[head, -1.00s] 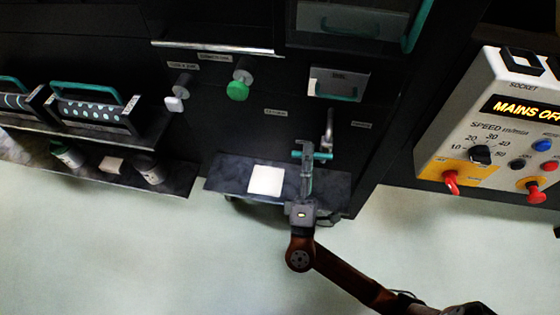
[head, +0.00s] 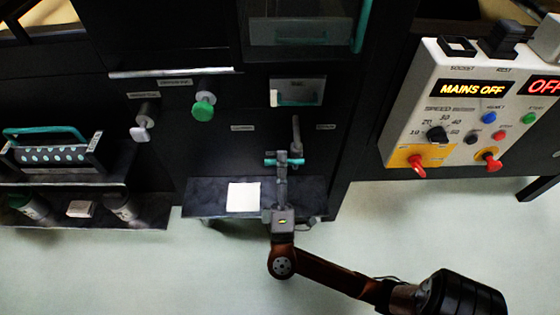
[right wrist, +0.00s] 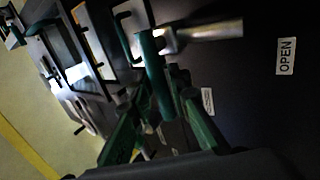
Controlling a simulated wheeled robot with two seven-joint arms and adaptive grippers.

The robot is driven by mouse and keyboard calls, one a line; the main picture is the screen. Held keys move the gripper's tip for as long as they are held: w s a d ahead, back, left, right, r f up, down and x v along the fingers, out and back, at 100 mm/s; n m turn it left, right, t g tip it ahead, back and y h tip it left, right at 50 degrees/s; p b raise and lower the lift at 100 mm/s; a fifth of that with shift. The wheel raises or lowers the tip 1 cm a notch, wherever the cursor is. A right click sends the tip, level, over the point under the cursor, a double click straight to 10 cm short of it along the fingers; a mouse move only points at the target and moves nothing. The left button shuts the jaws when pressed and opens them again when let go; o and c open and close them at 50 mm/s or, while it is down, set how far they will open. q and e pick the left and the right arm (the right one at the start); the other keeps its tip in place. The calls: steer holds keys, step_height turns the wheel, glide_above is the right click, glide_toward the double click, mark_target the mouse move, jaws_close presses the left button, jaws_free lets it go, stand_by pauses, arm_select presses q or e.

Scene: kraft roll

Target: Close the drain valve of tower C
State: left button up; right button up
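A valve lever with a teal crossbar handle (head: 284,161) and a metal stem (head: 296,132) is on the dark panel above a low shelf. In the right wrist view the teal handle (right wrist: 156,78) is close up, with the bright metal stem (right wrist: 205,35) running right, toward a label (right wrist: 286,56) reading OPEN. My right gripper (head: 282,168) is at the handle. Its green fingers (right wrist: 160,108) lie on either side of the handle's lower end; whether they grip it is unclear. My left gripper is out of view. The small panel labels are unreadable in the head view.
A white square (head: 243,197) lies on the shelf (head: 203,198) left of the gripper. A green knob (head: 204,106) and a white knob (head: 139,133) stick out farther left. A control box (head: 465,118) reading MAINS OFF stands right. Pale floor is clear in front.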

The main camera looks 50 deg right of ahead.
steer(key=shift+o, duration=1.3)
steer(key=v, duration=1.2)
steer(key=shift+a, duration=0.1)
